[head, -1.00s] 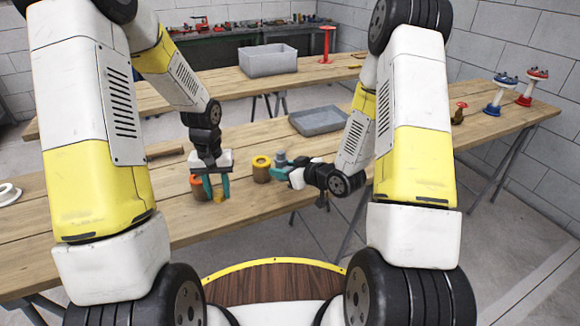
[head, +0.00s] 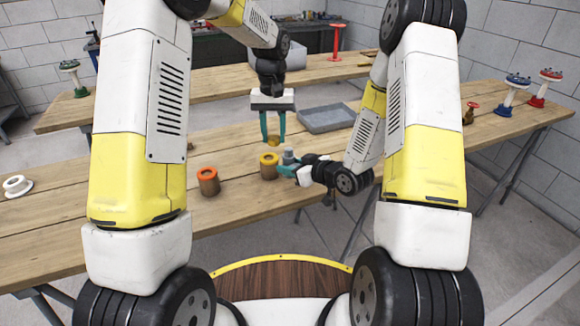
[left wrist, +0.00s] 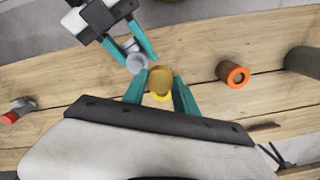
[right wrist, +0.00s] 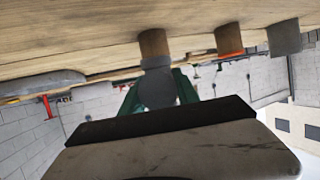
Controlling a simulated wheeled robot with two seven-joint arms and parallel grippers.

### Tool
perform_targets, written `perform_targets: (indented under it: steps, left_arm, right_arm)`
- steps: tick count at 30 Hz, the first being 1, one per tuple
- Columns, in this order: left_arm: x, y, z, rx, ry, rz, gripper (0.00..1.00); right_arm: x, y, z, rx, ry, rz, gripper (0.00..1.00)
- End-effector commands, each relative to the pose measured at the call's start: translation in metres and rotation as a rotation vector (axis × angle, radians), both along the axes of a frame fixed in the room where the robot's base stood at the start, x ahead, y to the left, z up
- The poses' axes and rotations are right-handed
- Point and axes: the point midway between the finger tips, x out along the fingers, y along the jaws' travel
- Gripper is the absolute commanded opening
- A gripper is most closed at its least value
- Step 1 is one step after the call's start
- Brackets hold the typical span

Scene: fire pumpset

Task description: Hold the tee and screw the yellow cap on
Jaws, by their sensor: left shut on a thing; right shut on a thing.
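My left gripper (head: 273,142) is shut on the yellow cap (head: 273,139) and holds it above the table. The cap shows between the fingers in the left wrist view (left wrist: 160,77). My right gripper (head: 290,168) is shut on the grey tee (head: 289,156), just right of the yellow-topped brown container. The tee shows between its fingers in the right wrist view (right wrist: 157,88) and beside the cap in the left wrist view (left wrist: 136,62). The cap and tee are apart in the head view. The tee's far openings are hard to make out.
A yellow-topped brown container (head: 268,168) and an orange-topped one (head: 208,183) stand on the near table. A grey tray (head: 325,119) lies behind the tee. Valve stands (head: 514,88) are at the right. A white flanged ring (head: 17,186) lies at the far left.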

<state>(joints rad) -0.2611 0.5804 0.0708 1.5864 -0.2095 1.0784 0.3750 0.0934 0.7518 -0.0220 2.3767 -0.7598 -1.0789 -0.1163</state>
Motion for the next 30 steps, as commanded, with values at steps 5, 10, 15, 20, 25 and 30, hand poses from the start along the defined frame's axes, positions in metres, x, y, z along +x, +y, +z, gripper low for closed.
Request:
perform_targets:
  steps: [5, 10, 15, 20, 25, 30]
  left_arm:
    - [0.002, -0.032, 0.027, -0.009, 0.011, -0.019, 0.0]
    - [0.001, -0.042, 0.036, -0.013, 0.018, -0.024, 0.0]
    - [0.001, -0.043, 0.037, -0.013, 0.019, -0.024, 0.0]
    - [0.001, -0.043, 0.036, -0.013, 0.019, -0.024, 0.0]
    - [0.001, -0.043, 0.031, -0.012, 0.019, -0.024, 0.0]
    - [0.0, -0.043, 0.016, -0.012, 0.019, -0.025, 0.0]
  right_arm:
    - [0.0, 0.0, 0.001, 0.001, -0.002, 0.0, 0.0]
    - [0.0, 0.0, 0.001, 0.001, -0.002, 0.0, 0.0]
    - [0.0, 0.0, 0.001, 0.001, -0.002, 0.0, 0.0]
    - [0.0, 0.0, 0.001, 0.001, -0.002, 0.0, 0.0]
    - [0.0, 0.0, 0.001, 0.001, -0.002, 0.0, 0.0]
    - [0.0, 0.0, 0.001, 0.001, -0.002, 0.0, 0.0]
